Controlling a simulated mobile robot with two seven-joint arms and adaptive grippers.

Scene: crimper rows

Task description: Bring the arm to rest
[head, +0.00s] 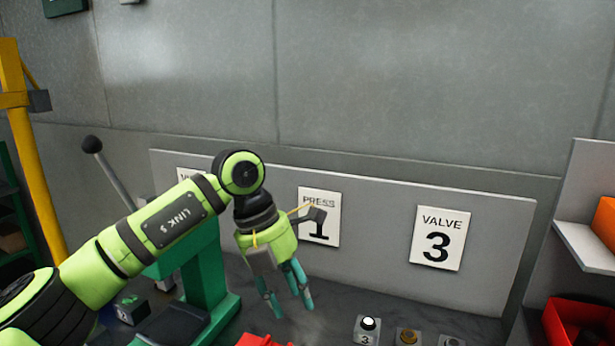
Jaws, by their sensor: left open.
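My left arm (165,224) comes in from the lower left and bends down at the wrist. My left gripper (288,304) hangs fingers down in front of the backboard, open, with nothing seen between its fingers. It partly covers the sign "PRESS 1" (330,228). My right gripper is not in view.
A green press (205,262) with a black-knobbed lever (92,145) stands behind my arm. A "VALVE 3" sign (438,238) is on the grey backboard (385,205). Button boxes (367,330) line the bottom edge. A red bin (578,325) is at right. Something red lies below the gripper.

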